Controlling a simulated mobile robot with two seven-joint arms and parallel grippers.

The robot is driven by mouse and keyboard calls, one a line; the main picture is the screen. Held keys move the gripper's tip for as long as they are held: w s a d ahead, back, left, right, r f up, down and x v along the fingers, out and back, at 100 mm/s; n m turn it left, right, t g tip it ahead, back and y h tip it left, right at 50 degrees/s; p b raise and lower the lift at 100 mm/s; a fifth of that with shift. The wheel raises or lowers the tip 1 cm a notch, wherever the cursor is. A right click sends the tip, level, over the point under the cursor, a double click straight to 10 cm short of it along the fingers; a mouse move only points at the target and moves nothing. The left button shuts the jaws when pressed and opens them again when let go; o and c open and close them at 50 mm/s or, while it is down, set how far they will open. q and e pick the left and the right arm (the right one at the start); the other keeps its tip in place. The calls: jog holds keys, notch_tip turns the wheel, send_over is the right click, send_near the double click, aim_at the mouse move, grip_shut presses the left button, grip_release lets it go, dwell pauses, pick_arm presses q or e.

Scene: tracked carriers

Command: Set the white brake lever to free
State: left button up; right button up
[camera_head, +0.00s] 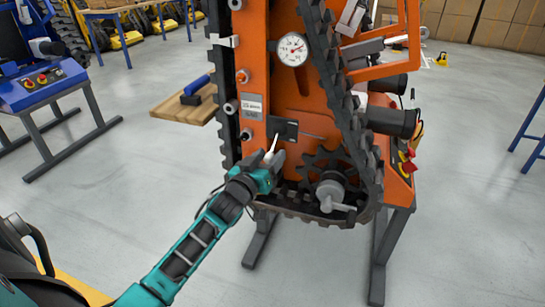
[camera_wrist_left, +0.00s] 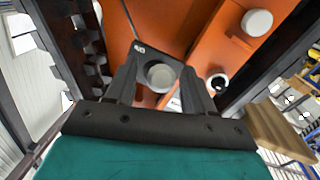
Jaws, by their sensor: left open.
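The white brake lever (camera_head: 274,143) is a thin pale handle on a small black plate (camera_head: 289,129), low on the front of the orange tracked carrier (camera_head: 285,84). It slants down and slightly left in the head view. My left gripper (camera_head: 269,158) is at its lower end, with fingers pointing at the carrier. In the left wrist view the lever's round, pale end (camera_wrist_left: 160,76) shows end-on between the two open dark fingers. Whether a finger touches it I cannot tell. The plate's label (camera_wrist_left: 139,47) is too small to read. My right gripper is not in view.
A toothed sprocket (camera_head: 325,170) and grey crank (camera_head: 332,193) lie right of the lever, inside the black track (camera_head: 357,140). A round gauge (camera_head: 291,49) sits above. A wooden shelf (camera_head: 180,107) with a blue-handled tool juts out left. Open floor lies in front.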

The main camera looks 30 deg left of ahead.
pick_arm(q)
jog(key=shift+w+a, duration=0.15)
jog(key=shift+w, duration=1)
jog(key=shift+c, duration=0.2)
grip_shut()
